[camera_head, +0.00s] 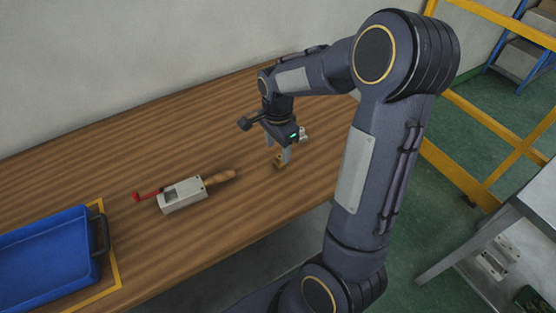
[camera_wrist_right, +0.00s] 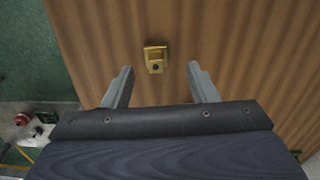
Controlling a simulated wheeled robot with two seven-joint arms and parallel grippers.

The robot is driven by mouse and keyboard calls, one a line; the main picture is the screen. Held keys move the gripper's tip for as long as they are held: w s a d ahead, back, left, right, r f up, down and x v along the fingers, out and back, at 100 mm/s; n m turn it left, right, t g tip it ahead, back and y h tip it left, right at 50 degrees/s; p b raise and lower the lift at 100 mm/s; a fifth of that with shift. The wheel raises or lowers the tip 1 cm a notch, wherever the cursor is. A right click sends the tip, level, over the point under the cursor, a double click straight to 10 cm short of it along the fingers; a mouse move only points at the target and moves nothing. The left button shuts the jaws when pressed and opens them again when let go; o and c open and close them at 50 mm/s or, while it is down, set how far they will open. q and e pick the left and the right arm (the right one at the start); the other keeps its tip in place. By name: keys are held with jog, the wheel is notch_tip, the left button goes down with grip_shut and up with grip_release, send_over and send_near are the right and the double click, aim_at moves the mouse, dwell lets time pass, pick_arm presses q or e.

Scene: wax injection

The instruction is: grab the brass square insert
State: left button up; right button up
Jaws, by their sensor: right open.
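The brass square insert (camera_wrist_right: 155,59) stands on the wooden table in the right wrist view, a small gold block with a dark hole in its face. It also shows in the head view (camera_head: 278,162), just below my right gripper. My right gripper (camera_wrist_right: 162,68) is open, with one finger on each side of the insert's line and the insert between and just beyond the fingertips. In the head view the right gripper (camera_head: 281,150) points down over the table, and its fingers partly cover the insert. My left gripper is in neither view.
A grey metal mould (camera_head: 182,196) with a red handle (camera_head: 147,195) and a wooden handle (camera_head: 220,177) lies on the table (camera_head: 150,135) left of the insert. A blue tray (camera_head: 45,245) is at the lower left. A yellow fence (camera_head: 470,120) stands right of the table.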

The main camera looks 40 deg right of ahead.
aim_at(280, 156)
jog(key=f, duration=0.4)
jog(key=shift+s, duration=0.2)
grip_shut()
jog(key=shift+d+r, duration=0.1)
jog(key=shift+r, duration=0.1)
jog(key=shift+r, duration=0.6)
jog(key=s+a+r, duration=0.3)
jog(key=s+r, duration=0.2)
jog(key=s, duration=0.1)
jog(key=s+a+r, duration=0.2)
jog(key=s+r, duration=0.4)
jog(key=s, duration=0.1)
jog(key=shift+a+r+b, duration=0.25)
jog(key=shift+a+b, duration=0.15)
jog(key=shift+b, duration=0.05)
